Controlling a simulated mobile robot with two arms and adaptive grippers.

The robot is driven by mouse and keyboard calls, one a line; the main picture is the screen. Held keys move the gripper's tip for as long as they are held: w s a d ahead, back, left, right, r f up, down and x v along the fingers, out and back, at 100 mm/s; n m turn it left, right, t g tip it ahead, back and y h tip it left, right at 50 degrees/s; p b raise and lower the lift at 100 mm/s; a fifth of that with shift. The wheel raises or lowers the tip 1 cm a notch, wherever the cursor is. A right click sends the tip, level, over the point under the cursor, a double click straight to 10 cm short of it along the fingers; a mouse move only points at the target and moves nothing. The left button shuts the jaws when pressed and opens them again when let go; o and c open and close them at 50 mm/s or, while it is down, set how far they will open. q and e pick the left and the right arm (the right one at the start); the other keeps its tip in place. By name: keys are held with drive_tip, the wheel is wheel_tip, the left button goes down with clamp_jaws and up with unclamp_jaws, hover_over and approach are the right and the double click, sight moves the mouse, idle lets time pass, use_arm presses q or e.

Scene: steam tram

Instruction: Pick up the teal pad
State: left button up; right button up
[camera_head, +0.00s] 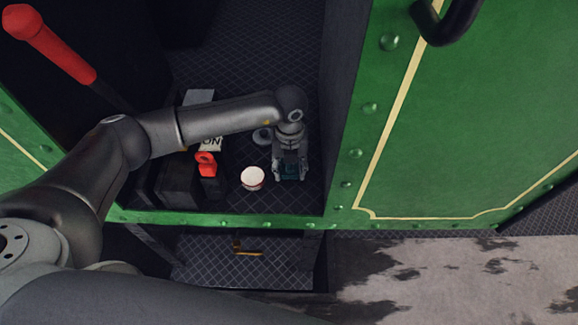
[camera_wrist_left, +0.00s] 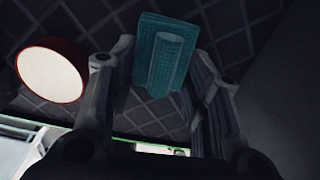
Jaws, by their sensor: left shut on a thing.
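The teal pad (camera_wrist_left: 165,55) shows between the fingers of my left gripper (camera_wrist_left: 160,85) in the left wrist view. It has a raised rib along its middle. In the head view my left arm reaches in from the left, and the left gripper (camera_head: 290,175) points down over the dark patterned floor. It is shut on the teal pad (camera_head: 291,170), which shows as a small teal patch at the fingers. I cannot tell whether the pad touches the floor. My right gripper is not in view.
A white-topped red round tin (camera_head: 252,178) stands left of the gripper; it also shows in the left wrist view (camera_wrist_left: 52,75). A red-handled thing (camera_head: 207,164) stands by a dark box (camera_head: 178,182). The green wall (camera_head: 460,120) rises at right. A step (camera_head: 245,262) lies below.

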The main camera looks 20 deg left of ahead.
use_arm(q)
drive_tip(key=shift+r, duration=0.35)
wheel_tip(320, 180, up, 2)
drive_tip(key=shift+w+r+b, duration=0.1)
drive_tip(key=shift+r+b, duration=0.1)
drive_tip(key=shift+b, duration=0.25)
drive_tip(key=s+d+r+b, duration=0.4)
drive_tip(key=s+r, duration=0.6)
drive_tip(key=s, duration=0.3)
drive_tip(key=shift+d, duration=0.65)
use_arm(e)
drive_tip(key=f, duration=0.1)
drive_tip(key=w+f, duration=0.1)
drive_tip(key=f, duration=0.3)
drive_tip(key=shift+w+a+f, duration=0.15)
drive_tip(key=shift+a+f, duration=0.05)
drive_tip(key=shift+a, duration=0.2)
use_arm(q)
drive_tip(key=shift+s, duration=0.1)
